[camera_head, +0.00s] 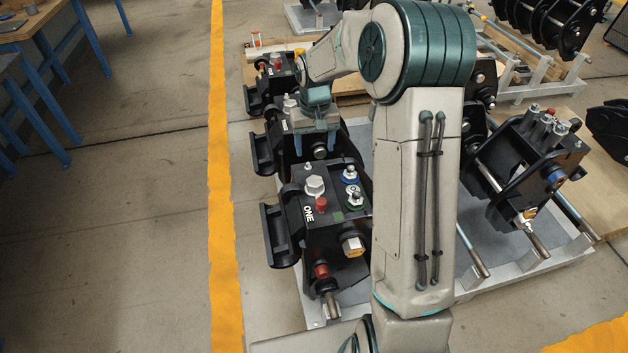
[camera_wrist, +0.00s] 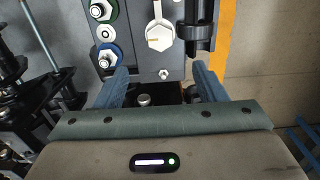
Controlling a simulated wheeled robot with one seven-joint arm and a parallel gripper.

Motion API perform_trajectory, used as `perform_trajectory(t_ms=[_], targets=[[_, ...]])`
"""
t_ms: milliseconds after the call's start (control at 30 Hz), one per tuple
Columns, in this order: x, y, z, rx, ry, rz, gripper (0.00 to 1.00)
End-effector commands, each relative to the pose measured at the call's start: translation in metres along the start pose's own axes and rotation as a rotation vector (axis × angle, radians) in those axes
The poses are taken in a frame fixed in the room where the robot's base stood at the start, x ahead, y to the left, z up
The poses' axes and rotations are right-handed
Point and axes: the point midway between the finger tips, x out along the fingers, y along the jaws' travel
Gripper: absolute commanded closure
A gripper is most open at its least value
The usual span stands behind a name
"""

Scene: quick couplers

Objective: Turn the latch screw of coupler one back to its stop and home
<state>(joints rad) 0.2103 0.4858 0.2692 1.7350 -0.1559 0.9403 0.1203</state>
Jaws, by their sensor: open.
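Coupler one (camera_head: 330,228) is a black block lettered ONE, with a large silver hex head (camera_head: 315,185) on top. The same hex head, with a yellowish mark and a pale pointer strip, shows in the wrist view (camera_wrist: 159,37). I cannot tell for certain whether it is the latch screw; a brass hex (camera_head: 352,246) also sits on the near face. My gripper (camera_head: 316,146) is open and empty, pointing down behind coupler one. In the wrist view its two fingers (camera_wrist: 160,82) stand apart, short of the hex head.
Blue-ringed (camera_head: 351,174) and green-ringed (camera_head: 355,196) fittings stand beside the hex head. A red cap (camera_head: 321,205) is close to it. Another coupler (camera_head: 272,82) stands behind. My arm hides the middle of the pallet. Open floor lies left, beyond the yellow line (camera_head: 222,230).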

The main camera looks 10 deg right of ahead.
Motion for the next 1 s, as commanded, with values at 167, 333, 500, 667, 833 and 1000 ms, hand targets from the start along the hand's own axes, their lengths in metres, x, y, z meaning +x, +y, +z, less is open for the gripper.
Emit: perform_trajectory(t_ms=[167,333,500,667,833,1000], targets=[[0.020,0.000,-0.001,0.001,-0.005,-0.002,0.36],[0.054,0.000,0.001,0.000,-0.008,-0.002,0.36],[0.091,0.000,0.000,0.000,-0.006,-0.002,0.36],[0.118,0.000,0.000,0.000,-0.005,-0.002,0.36],[0.134,0.000,0.000,0.001,-0.003,-0.001,0.36],[0.138,0.000,0.000,0.001,-0.001,-0.001,0.36]])
